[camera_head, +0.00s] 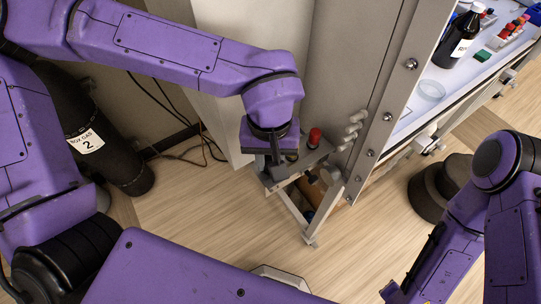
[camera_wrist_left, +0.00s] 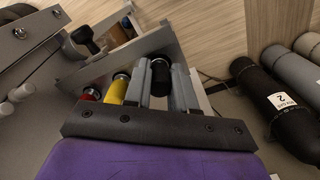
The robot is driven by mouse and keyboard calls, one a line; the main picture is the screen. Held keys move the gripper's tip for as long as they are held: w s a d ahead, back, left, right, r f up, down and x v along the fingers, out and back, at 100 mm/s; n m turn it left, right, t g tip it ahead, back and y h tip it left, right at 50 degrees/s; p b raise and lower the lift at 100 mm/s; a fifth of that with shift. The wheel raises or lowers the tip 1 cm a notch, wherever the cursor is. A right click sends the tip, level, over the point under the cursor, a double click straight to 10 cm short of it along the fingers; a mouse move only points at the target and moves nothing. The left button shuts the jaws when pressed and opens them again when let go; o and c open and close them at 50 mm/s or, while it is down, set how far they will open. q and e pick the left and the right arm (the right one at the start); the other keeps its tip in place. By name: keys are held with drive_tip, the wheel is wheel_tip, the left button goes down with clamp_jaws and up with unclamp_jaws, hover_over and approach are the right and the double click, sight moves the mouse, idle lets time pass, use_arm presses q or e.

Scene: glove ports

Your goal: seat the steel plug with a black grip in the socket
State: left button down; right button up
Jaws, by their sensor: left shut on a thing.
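The steel plug with a black grip (camera_wrist_left: 160,77) is between the two fingers of my left gripper (camera_wrist_left: 161,85), which is shut on it. In the head view my left gripper (camera_head: 274,160) points down at the small metal shelf (camera_head: 325,157) on the cabinet's side; the plug is mostly hidden there. I cannot tell whether the plug's lower end is in a hole or above the shelf. I cannot make out the socket for certain. The right arm is at the lower right in the head view; its gripper (camera_head: 392,291) is partly visible, but its fingers are unclear.
A red-topped plug (camera_head: 314,138) stands on the shelf close to my left gripper. A yellow plug (camera_wrist_left: 118,89) sits beside the left finger in the wrist view. Pale knobs (camera_head: 352,130) protrude from the cabinet.

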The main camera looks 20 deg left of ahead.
sight(270, 159)
use_arm(q)
drive_tip(key=c, duration=0.9)
unclamp_jaws()
drive_tip(key=shift+c, duration=0.2)
wheel_tip(270, 159, up, 12)
